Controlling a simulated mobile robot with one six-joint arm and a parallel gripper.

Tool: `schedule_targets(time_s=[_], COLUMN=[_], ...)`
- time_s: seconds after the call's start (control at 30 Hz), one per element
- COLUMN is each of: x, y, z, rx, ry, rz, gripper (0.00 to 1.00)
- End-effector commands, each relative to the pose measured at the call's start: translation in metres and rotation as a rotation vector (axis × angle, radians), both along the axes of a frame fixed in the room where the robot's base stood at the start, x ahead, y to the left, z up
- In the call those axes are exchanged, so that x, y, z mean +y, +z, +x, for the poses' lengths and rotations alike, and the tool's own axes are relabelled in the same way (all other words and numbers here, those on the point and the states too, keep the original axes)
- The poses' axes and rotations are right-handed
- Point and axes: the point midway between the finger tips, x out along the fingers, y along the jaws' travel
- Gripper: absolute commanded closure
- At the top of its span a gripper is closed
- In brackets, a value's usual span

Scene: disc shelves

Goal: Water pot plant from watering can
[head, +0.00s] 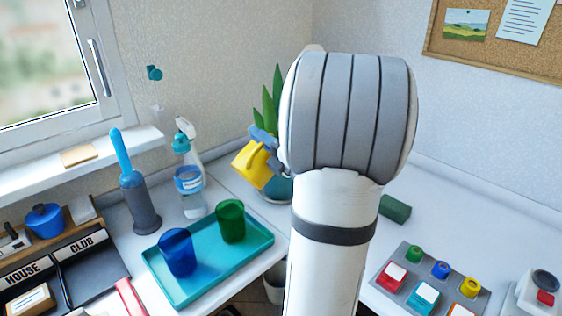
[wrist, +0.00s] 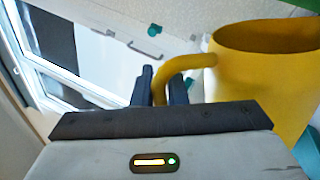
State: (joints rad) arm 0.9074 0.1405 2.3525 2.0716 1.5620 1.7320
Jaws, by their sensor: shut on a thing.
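My gripper (wrist: 161,90) is shut on the handle of the yellow watering can (wrist: 262,75). In the head view the yellow watering can (head: 255,165) is tilted and held up beside the pot plant (head: 270,105). The plant has long green leaves in a teal pot (head: 278,190). My arm hides the right part of the plant and most of my gripper (head: 264,140). The can's spout is hidden, and I cannot tell whether it is over the pot.
A teal tray (head: 205,285) with a blue cup (head: 177,252) and a green cup (head: 231,221) lies at the front left. A spray bottle (head: 190,185) stands behind it. A grey board with coloured pieces (head: 400,265) is at the right. The back right desk is mostly clear.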

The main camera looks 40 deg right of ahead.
Motion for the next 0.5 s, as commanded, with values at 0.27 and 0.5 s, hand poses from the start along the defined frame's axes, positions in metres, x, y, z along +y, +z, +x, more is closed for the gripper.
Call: schedule_targets(time_s=[0.27,0.5], x=[-0.002,-0.0031], y=[0.0009,0.0008], z=[-0.0055,-0.0073], rx=[-0.003,-0.002], ry=[0.0,0.001], rz=[0.011,0.024], gripper=[1.0,1.0])
